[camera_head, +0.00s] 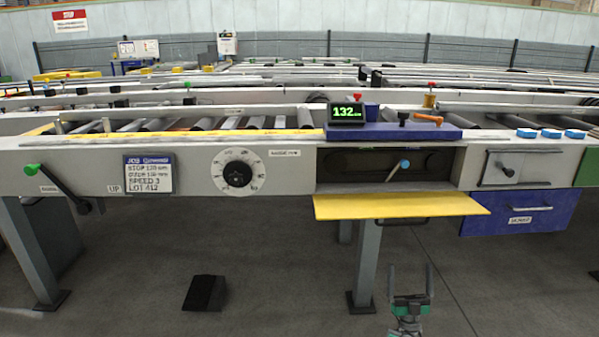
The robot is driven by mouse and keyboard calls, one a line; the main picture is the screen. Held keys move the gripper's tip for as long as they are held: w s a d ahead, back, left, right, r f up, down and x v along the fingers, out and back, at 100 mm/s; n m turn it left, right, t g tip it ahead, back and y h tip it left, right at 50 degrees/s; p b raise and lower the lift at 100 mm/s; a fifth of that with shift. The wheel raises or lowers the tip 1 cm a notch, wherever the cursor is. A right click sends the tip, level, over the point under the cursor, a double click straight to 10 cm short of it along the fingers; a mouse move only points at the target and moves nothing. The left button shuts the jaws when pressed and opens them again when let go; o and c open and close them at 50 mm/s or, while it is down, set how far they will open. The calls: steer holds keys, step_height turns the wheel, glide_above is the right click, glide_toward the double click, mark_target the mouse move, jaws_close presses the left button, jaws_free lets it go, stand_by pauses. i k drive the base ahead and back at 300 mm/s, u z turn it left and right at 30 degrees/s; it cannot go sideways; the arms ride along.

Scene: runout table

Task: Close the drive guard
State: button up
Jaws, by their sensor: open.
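The drive guard (400,205) looks like a yellow flap below a dark opening (345,165) in the front of the runout table. It stands open, sticking out toward me along the lower edge of the opening. Inside the opening a lever with a blue knob (405,164) shows, with dark parts behind it. A dark handle-like bar shows partly under the flap. My gripper (410,272) is at the bottom right of the view, below the flap and apart from it. Its two fingers point up, spread and empty.
A table leg (367,260) stands left of my gripper. A blue drawer (520,214) hangs right of the flap. A green-knobbed crank (60,185) and a dial (238,174) are on the front at left. A black block (205,292) lies on the floor.

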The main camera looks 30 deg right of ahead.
mark_target(376, 206)
steer(key=k, duration=0.95)
steer(key=u, duration=0.05)
